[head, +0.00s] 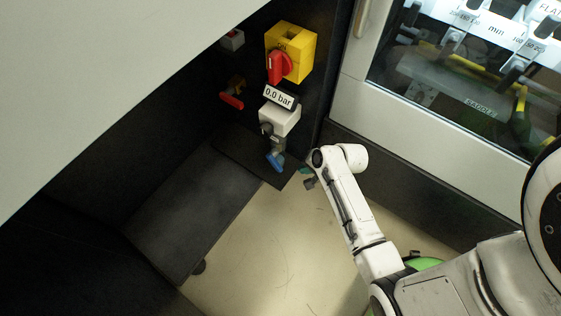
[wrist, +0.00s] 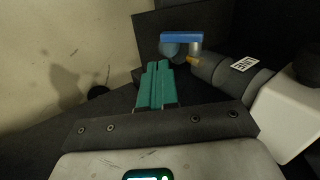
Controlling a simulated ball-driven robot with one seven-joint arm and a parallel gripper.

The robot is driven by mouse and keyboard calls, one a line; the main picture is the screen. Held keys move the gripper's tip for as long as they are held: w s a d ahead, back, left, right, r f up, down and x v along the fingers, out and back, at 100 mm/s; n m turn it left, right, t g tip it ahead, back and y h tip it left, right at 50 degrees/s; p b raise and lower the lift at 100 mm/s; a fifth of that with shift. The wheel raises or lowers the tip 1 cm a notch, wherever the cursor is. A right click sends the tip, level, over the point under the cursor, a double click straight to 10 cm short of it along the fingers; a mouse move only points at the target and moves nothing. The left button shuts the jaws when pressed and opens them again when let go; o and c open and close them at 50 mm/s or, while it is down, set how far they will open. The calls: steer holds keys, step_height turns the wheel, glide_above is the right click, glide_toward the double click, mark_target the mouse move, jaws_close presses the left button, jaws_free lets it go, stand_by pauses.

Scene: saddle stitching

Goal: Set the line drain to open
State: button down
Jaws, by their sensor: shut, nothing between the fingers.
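The line drain is a small valve with a blue lever (head: 275,162) below a white box in the head view. In the wrist view the blue lever (wrist: 181,38) lies across the end of a grey pipe (wrist: 225,76) labelled "LINE", with a brass piece beside it. My gripper (head: 304,171) is just right of the lever in the head view, with a small gap. In the wrist view its teal fingers (wrist: 157,86) are shut and empty, with tips just below the lever's left end.
The white box (head: 281,118) carries a "0.0 bar" display (head: 280,97). Above it is a yellow box (head: 291,52) with a red rotary switch (head: 279,67). A red lever (head: 231,100) is to the left. A glazed machine door (head: 445,80) stands at right. The floor (head: 265,240) below is clear.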

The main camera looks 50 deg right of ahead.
steer(key=b, duration=0.7)
glide_toward(280, 168)
steer(key=shift+m, duration=0.4)
steer(key=x, duration=0.5)
steer(key=shift+s+f, duration=0.1)
steer(key=shift+f, duration=0.15)
steer(key=shift+w+f, duration=0.25)
steer(key=shift+w, duration=0.3)
steer(key=shift+a, duration=0.1)
steer(key=shift+f+t+b, duration=0.2)
steer(key=shift+t+b, duration=0.2)
